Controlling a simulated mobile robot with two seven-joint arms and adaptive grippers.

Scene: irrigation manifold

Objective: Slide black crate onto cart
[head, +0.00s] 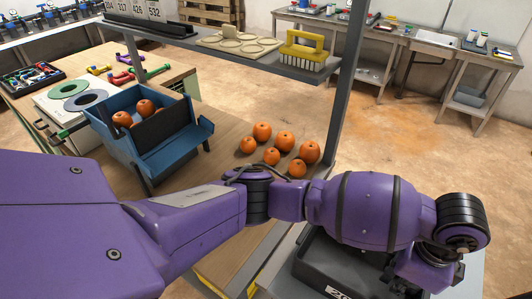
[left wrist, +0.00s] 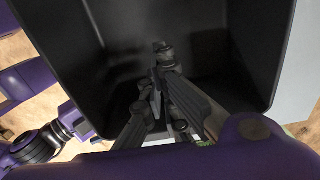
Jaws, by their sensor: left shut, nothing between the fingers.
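The black crate (head: 325,262) is at the bottom of the head view, partly cut off and partly covered by my left arm. A white label with dark digits is on its near side. Light grey surface (head: 470,284) shows around the crate; I cannot tell for certain whether this is the cart. In the left wrist view the crate's dark inner wall (left wrist: 105,35) fills most of the picture. My left gripper (left wrist: 163,50) is over or inside the crate's opening, its fingers shut and empty. Whether it touches a wall is unclear. My right gripper is not visible.
A wooden table (head: 215,135) with several loose oranges (head: 285,141) and a blue bin (head: 170,160) of oranges lies left of the crate. A grey shelf post (head: 351,80) rises beyond the crate. Open floor (head: 400,140) spreads behind.

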